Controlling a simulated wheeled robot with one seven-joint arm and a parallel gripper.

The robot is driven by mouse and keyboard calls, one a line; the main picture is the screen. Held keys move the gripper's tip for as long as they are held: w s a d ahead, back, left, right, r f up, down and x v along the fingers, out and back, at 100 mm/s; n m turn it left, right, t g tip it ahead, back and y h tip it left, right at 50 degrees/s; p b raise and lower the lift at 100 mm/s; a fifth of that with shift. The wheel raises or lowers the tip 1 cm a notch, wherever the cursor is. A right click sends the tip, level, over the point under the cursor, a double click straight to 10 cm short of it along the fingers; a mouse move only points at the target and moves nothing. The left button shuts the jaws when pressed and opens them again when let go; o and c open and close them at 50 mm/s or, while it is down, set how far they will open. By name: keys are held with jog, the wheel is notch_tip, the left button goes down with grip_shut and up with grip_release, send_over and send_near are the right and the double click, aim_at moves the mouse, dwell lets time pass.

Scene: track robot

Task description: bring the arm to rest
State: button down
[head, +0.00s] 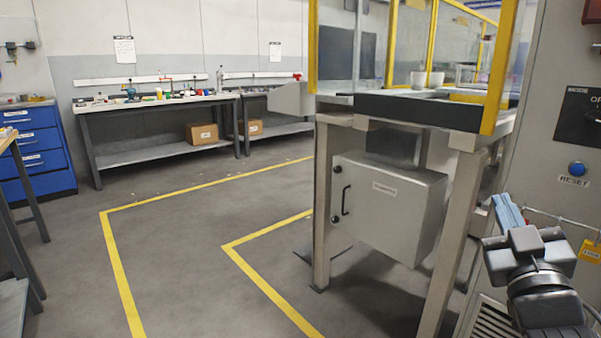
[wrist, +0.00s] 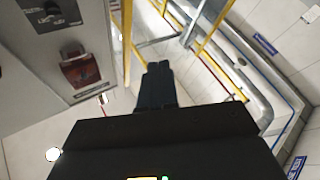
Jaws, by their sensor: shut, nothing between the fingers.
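My gripper (wrist: 158,68) shows in the wrist view as two dark fingers side by side. They are closed together with nothing between them. In the head view my arm (head: 540,262) is folded at the lower right, in front of the grey machine cabinet (head: 540,120). The fingers are hard to make out there. No object is held. The lower links of the arm are cut off by the frame edge.
The cabinet has a blue reset button (head: 577,168) and a yellow tag (head: 590,252). A steel stand with a grey box (head: 390,205) is beside it, under yellow-framed guarding (head: 500,65). Workbenches (head: 150,103) and blue drawers (head: 35,150) stand behind. Floor between yellow lines (head: 115,250) is clear.

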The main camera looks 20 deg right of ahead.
jog(key=s+a+f+n+y, duration=0.2)
jog(key=s+a+f+y, duration=0.3)
jog(key=f, duration=0.4)
jog(key=s+a+f+g+y, duration=0.1)
jog(key=s+a+f+y, duration=0.15)
jog(key=s+a, duration=0.4)
jog(key=s+a+f+g+y, duration=0.15)
jog(key=s+a+f, duration=0.25)
jog(key=s, duration=0.6)
jog(key=s+a+f+g+y, duration=0.2)
jog(key=s+a+f, duration=0.25)
jog(key=s, duration=0.35)
notch_tip(320, 180, up, 20)
jog(key=s+a+m+p, duration=0.1)
jog(key=s+p, duration=0.1)
jog(key=p, duration=1.6)
jog(key=shift+s+a+f+p, duration=0.2)
jog(key=shift+s+p, duration=0.05)
jog(key=shift+p, duration=0.15)
